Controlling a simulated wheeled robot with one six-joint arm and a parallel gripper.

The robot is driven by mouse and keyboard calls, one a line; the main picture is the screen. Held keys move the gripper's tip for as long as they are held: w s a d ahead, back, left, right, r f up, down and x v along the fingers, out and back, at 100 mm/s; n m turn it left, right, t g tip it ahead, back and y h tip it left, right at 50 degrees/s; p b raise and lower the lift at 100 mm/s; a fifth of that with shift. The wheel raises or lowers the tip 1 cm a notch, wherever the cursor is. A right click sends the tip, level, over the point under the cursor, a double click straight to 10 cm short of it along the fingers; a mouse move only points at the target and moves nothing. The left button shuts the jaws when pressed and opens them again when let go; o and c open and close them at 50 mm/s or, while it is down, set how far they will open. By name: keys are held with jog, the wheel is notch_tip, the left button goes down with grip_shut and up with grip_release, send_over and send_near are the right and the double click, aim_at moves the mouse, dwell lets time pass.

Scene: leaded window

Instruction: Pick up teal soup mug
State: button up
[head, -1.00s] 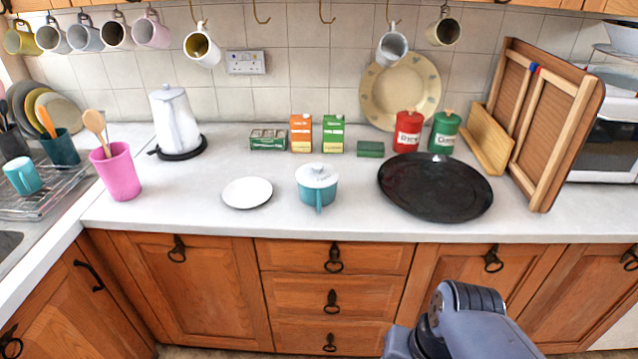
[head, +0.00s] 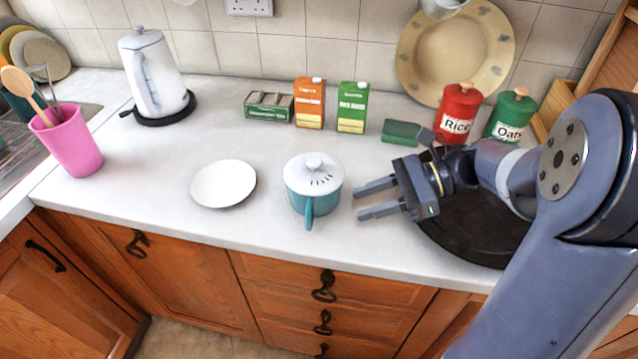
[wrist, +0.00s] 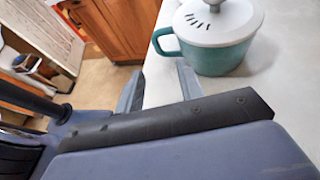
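The teal soup mug (head: 310,203) stands upright on the white counter, with a white vented lid (head: 314,172) on top. Its teal handle (head: 309,213) points toward the counter's front edge. My gripper (head: 357,202) is open and empty, to the right of the mug and apart from it, its fingers pointing left toward it. In the wrist view the mug (wrist: 215,50) is ahead of the fingertips, with its handle on the left side. My gripper's two fingers (wrist: 160,82) show spread apart there.
A white plate (head: 223,184) lies left of the mug. A black round tray (head: 465,232) lies under my arm at the right. Orange (head: 310,104) and green (head: 352,108) cartons and a green block (head: 401,132) stand behind. The counter around the mug is clear.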

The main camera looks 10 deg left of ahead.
aim_at(313, 195)
jog(key=x, duration=0.9)
jog(key=shift+s+a+f, duration=0.15)
jog(key=shift+s, duration=0.2)
grip_shut()
